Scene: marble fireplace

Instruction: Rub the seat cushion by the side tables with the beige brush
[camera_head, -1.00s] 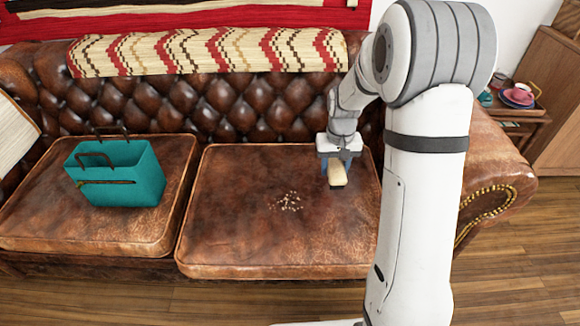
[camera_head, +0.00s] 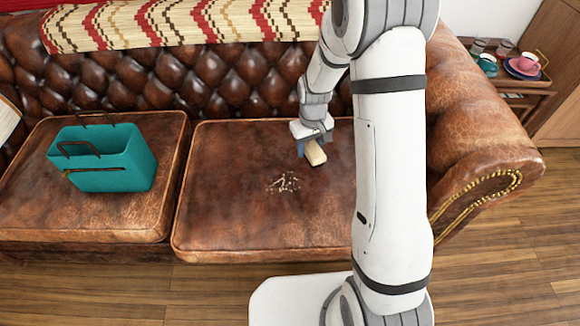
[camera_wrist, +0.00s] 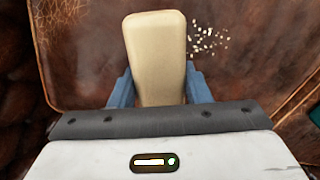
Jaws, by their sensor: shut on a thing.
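My gripper (camera_head: 312,148) is shut on the beige brush (camera_head: 315,154), a pale oblong block held between blue fingers. The brush also shows in the wrist view (camera_wrist: 157,55), with my gripper (camera_wrist: 158,88) around its lower part. The brush is over the right seat cushion (camera_head: 235,200), the brown leather one nearer the side table (camera_head: 533,95); I cannot tell whether it touches the leather. A small patch of pale crumbs (camera_head: 283,183) lies on this cushion, just left of and in front of the brush. The crumbs also show in the wrist view (camera_wrist: 207,38).
A teal bag (camera_head: 105,160) stands on the left seat cushion (camera_head: 30,205). The tufted backrest (camera_head: 215,75) rises behind, with a patterned throw (camera_head: 200,22) over it. The rolled armrest (camera_head: 475,120) is at the right. Cups and a plate sit on the side table.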

